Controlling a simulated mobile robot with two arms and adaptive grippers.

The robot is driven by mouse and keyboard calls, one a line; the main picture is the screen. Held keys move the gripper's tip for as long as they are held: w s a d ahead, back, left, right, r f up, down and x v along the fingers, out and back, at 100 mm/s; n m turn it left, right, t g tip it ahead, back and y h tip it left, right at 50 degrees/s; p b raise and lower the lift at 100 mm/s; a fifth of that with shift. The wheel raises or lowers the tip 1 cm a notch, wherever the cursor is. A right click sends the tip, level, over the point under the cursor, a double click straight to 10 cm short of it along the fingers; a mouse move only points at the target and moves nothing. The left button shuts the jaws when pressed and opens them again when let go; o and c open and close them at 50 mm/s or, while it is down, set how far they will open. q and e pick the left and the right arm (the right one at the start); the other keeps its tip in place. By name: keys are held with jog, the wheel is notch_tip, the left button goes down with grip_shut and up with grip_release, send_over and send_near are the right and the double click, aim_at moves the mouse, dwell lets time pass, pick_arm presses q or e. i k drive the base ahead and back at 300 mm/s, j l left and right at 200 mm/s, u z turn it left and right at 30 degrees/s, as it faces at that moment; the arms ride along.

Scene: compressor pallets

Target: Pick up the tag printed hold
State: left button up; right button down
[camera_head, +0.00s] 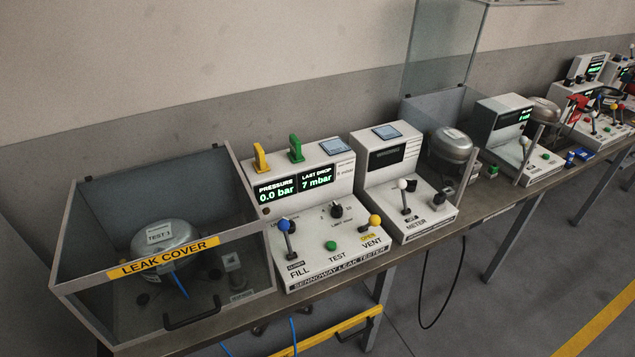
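I cannot read the word "hold" on anything in the head view. A yellow tag-like piece (260,158) and a green one (295,149) stand upright on top of the leak tester (335,252), near its back left; any print on them is too small to read. Neither of my grippers is in view.
A clear leak cover (85,232) with a front handle encloses a compressor (165,246) at the left. The meter box (404,188) stands right of the tester. Another compressor (452,150) and more testers line the bench (480,213). Levers stick up in front.

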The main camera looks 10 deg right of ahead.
aim_at(261, 165)
jog(key=j+z, duration=0.15)
jog(key=j, duration=0.3)
jog(key=k+j+z, duration=0.2)
jog(key=j, duration=0.2)
jog(key=k+j+z, duration=0.15)
jog(key=j, duration=0.3)
jog(key=k+j+z, duration=0.2)
jog(key=j, duration=0.2)
jog(key=j+z, duration=0.15)
jog(key=j, duration=0.25)
